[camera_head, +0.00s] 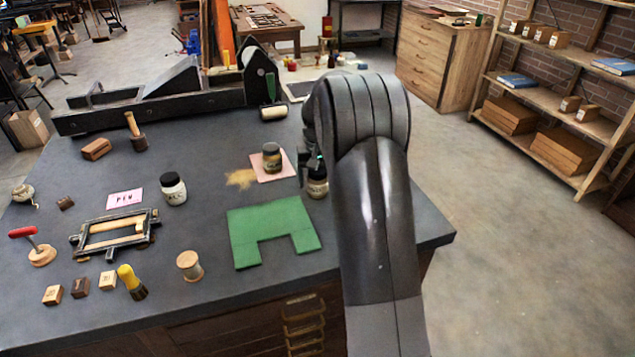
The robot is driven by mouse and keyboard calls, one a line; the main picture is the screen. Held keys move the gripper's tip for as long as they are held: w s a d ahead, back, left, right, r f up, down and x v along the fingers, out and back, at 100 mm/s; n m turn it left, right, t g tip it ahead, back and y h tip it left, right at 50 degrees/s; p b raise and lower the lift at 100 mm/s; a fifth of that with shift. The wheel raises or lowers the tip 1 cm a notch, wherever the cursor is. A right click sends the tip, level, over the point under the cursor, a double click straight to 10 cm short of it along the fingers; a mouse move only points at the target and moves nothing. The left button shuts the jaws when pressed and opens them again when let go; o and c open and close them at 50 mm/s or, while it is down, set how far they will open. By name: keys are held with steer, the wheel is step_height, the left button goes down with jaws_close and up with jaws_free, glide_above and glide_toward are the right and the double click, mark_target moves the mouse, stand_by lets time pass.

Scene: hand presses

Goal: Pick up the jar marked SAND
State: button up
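Three dark-lidded jars stand upright on the grey table (215,243). One jar with a brownish body (271,160) stands on a pink card (287,168), beside a spilled sand-coloured patch (240,179). A second jar (317,187) stands right of the card, close against my arm in the picture and partly covered by it. A third, white jar (173,189) stands further left. I cannot read which label says SAND. My gripper (304,163) shows only in part at the left edge of my arm, just above the second jar; its fingers are mostly hidden.
A green U-shaped mat (270,227) lies in front of the jars. A frame (115,232), a PEN card (125,198), stamps, small blocks and a spool (189,265) fill the left and front. A long dark press (160,95) stands at the back.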

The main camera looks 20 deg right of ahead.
steer(key=c, duration=1)
steer(key=shift+r, duration=0.1)
